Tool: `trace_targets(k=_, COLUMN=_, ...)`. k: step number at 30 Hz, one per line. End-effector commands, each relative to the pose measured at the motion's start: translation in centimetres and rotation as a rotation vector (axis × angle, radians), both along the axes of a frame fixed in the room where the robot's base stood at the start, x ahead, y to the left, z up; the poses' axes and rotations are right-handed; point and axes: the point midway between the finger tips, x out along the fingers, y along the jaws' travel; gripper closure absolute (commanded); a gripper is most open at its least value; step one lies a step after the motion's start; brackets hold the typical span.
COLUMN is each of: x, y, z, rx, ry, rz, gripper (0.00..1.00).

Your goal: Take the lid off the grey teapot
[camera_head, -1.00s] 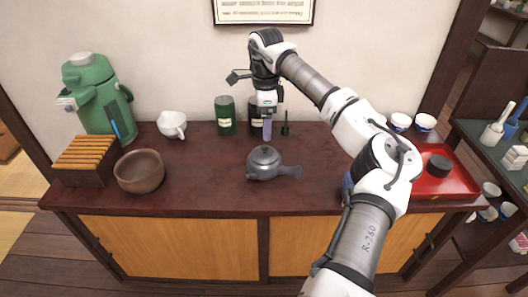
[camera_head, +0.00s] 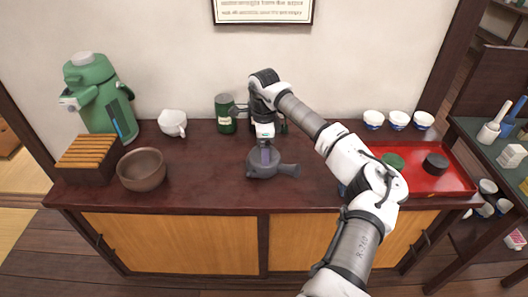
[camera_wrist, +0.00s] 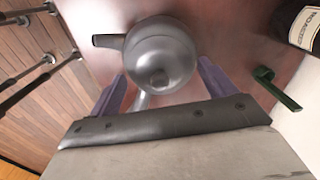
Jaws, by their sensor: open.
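The grey teapot (camera_head: 262,168) stands upright on the dark red-brown counter, its side handle pointing right in the head view. In the wrist view the teapot (camera_wrist: 150,50) shows from above, with its lid (camera_wrist: 160,58) on and the round knob (camera_wrist: 159,77) near the middle. My gripper (camera_head: 265,157) is directly over the teapot, pointing down. In the wrist view its two purple fingers are apart, one on either side of the lid's near part, with nothing clearly gripped.
A green canister (camera_head: 226,114) stands behind the teapot, and a dark green scoop (camera_wrist: 277,90) lies near it. A brown bowl (camera_head: 142,172) and white pitcher (camera_head: 172,122) are left. A red tray (camera_head: 440,180) with cups behind is right.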

Motion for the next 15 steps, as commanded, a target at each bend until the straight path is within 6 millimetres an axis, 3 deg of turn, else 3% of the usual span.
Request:
trace_targets(k=2, x=0.00, y=0.01, z=0.01, rx=0.000, ry=0.000, rz=0.000, gripper=0.24)
trace_targets(k=15, x=-0.05, y=0.02, z=-0.13, rx=0.000, ry=0.003, rz=0.000, gripper=0.81)
